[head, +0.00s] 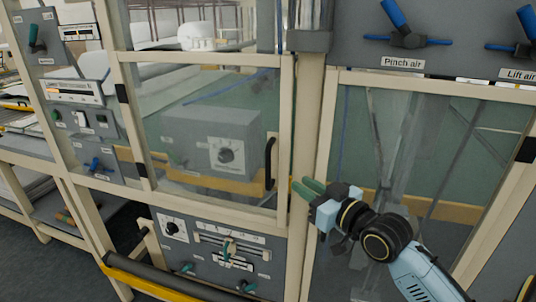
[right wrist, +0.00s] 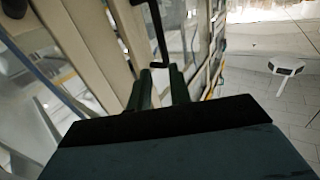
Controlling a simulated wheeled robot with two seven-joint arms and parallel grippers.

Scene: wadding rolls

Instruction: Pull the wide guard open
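A framed clear guard (head: 205,201) with cream bars stands shut in the middle of the head view. Its black upright handle (head: 270,162) is on its right edge, and dark hinges are on its left. My right gripper (head: 307,186) is just right of and slightly below the handle, apart from it. In the right wrist view its two green fingers (right wrist: 160,78) are spread with an empty gap, and the black handle (right wrist: 158,35) shows beyond the tips. A second clear panel (head: 420,150) is to the right, partly behind my right arm. My left gripper is out of view.
A cream post (head: 304,120) stands between the two panels. A grey control panel (head: 205,245) lies below the guard, and a black and yellow bar (head: 165,283) is in front of it. Blue valve levers (head: 405,35) are at the upper right.

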